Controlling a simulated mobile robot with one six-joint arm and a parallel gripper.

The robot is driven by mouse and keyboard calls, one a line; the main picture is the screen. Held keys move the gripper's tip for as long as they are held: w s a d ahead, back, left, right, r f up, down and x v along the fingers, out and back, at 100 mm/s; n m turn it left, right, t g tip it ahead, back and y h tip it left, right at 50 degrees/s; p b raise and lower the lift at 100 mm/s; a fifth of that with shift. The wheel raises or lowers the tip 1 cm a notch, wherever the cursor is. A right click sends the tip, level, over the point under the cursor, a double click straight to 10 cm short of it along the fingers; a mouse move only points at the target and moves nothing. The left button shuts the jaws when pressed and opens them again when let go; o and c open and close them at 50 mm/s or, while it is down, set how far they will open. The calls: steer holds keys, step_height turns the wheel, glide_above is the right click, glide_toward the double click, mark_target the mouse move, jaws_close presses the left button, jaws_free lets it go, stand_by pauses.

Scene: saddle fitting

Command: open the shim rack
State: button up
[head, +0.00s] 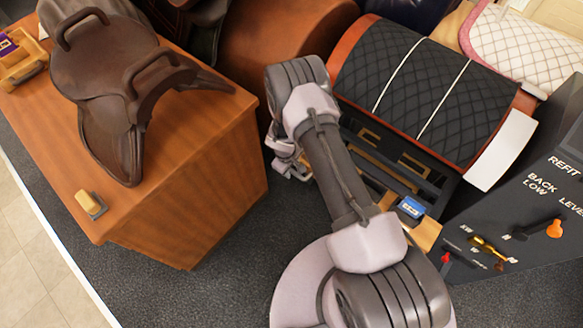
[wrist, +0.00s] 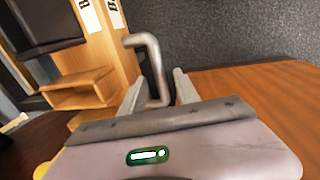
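Beneath the quilted black pad in the head view is a dark rack-like frame with tan pieces (head: 408,165), which may be the shim rack; my arm partly covers it. In the wrist view, a grey bent metal handle (wrist: 156,62) stands between the fingers of my gripper (wrist: 160,80). The fingers are spread with space on both sides of the handle, and I cannot tell whether either touches it. In the head view my gripper (head: 288,160) is low beside the wooden cabinet, partly behind my arm.
A brown saddle (head: 105,70) sits on the wooden cabinet (head: 200,150), near a small yellow-topped block (head: 91,204). A dark panel with levers (head: 530,215) stands at right. A blue-labelled item (head: 411,208) is near my arm. Wooden compartments (wrist: 80,92) fill the wrist view's left.

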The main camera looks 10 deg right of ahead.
step_height(320, 180, up, 17)
steer(key=s+a+p, duration=0.1)
steer(key=a+p, duration=0.1)
steer(key=p, duration=0.4)
steer(key=shift+s+a+f+p, duration=0.15)
steer(key=shift+s+a+p, duration=0.15)
steer(key=shift+s, duration=0.1)
